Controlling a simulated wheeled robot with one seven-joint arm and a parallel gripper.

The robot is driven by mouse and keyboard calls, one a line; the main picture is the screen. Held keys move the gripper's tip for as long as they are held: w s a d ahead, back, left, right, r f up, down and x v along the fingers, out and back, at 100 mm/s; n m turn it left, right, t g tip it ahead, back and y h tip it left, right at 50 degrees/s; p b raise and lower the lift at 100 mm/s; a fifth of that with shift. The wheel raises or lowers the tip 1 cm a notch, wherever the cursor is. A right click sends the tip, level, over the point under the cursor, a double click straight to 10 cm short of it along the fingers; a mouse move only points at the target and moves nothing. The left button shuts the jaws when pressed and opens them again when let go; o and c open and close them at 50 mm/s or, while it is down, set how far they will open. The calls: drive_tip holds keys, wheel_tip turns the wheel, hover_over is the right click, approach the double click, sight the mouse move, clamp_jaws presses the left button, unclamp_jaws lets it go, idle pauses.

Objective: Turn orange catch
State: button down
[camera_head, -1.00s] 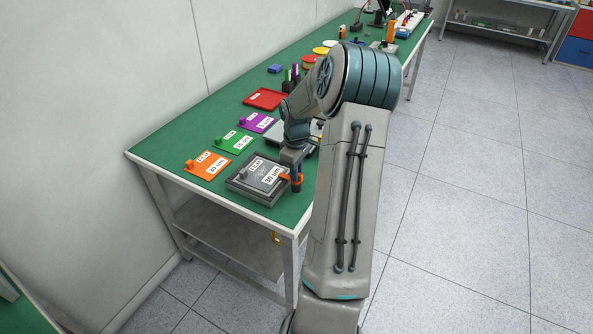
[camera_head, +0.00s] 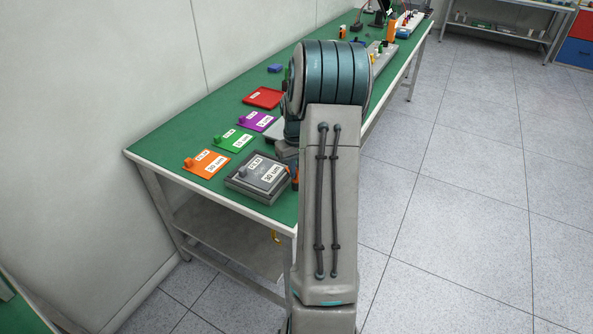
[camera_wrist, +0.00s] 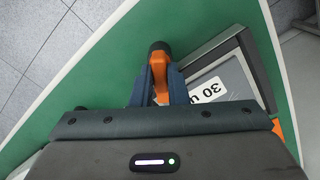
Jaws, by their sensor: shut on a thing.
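The grey frame (camera_head: 233,184) lies near the front end of the green bench and holds a grey plate labelled "30 um" (camera_head: 268,177). The orange catch (camera_head: 296,180) is at the frame's right side, mostly hidden by my arm in the head view. In the wrist view the orange catch (camera_wrist: 178,57) has a dark rounded end, and it runs between the fingers of my gripper (camera_wrist: 160,82). My gripper is shut on the catch, beside the frame's edge. The plate label also shows there (camera_wrist: 207,91).
Orange (camera_head: 207,164), green (camera_head: 233,140) and purple (camera_head: 257,121) plates lie left of and behind the frame. A red tray (camera_head: 263,97) is farther back. The bench's front edge is close to the frame. Floor at right is clear.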

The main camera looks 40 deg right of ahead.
drive_tip(key=m, duration=0.4)
drive_tip(key=shift+m+b, duration=0.3)
drive_tip(key=shift+b, duration=0.1)
drive_tip(key=m, duration=0.4)
drive_tip(key=shift+r+m, duration=0.1)
drive_tip(key=shift+m, duration=0.2)
drive_tip(key=c, duration=1.4)
unclamp_jaws()
drive_tip(key=shift+c, duration=0.2)
wheel_tip(320, 180, up, 14)
